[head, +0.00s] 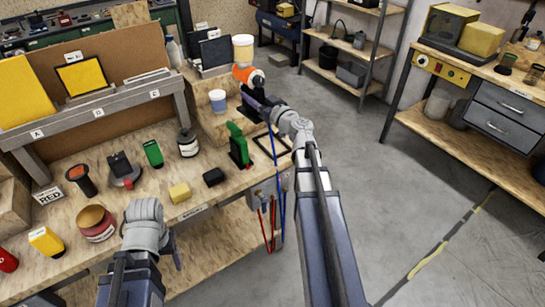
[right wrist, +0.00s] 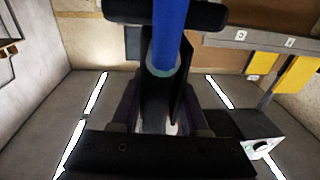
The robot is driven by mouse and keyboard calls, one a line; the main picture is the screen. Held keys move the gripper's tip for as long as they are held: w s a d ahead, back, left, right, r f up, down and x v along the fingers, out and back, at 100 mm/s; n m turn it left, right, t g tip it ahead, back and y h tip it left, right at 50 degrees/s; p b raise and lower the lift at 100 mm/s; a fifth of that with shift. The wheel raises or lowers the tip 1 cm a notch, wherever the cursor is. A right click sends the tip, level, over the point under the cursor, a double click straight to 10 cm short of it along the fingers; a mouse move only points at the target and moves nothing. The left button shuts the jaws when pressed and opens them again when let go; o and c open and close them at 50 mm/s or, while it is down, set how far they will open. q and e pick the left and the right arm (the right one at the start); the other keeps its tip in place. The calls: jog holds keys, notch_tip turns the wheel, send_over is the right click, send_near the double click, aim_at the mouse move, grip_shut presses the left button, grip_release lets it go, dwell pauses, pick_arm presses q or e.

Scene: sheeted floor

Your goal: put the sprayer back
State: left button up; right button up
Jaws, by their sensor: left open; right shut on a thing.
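My right gripper (head: 258,104) reaches over the bench's right end and is shut on the sprayer. An orange and dark part, seemingly the sprayer's head (head: 243,74), shows just beyond the fingers. A thin blue hose (head: 275,165) hangs below the gripper. In the right wrist view, a blue cylindrical part (right wrist: 168,35) with a teal ring sits between the dark fingers (right wrist: 165,105); the rest of the sprayer is hidden. My left gripper (head: 175,250) is open and empty, low at the bench's front edge, mostly hidden behind its wrist.
A wooden step (head: 205,120) carries a white cup (head: 217,100). Red and blue lines hang at the bench's end. Open floor (head: 400,190) lies to the right.

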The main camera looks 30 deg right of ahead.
pick_arm(q)
notch_tip(320, 180, down, 6)
jog(key=b, duration=0.4)
jog(key=shift+r, duration=0.1)
pick_arm(e)
jog(key=s+d+f+m+h, duration=0.1)
jog(key=d+f, duration=0.4)
jog(key=d, duration=0.1)
jog(key=shift+s+d+f+h, duration=0.25)
jog(key=shift+f+h, duration=0.1)
jog(key=shift+h, duration=0.05)
jog(key=shift+f, duration=0.1)
pick_arm(q)
notch_tip(320, 180, down, 10)
jog(key=b, duration=1)
pick_arm(e)
notch_tip(320, 180, down, 10)
jog(key=shift+r, duration=0.1)
jog(key=o, duration=0.8)
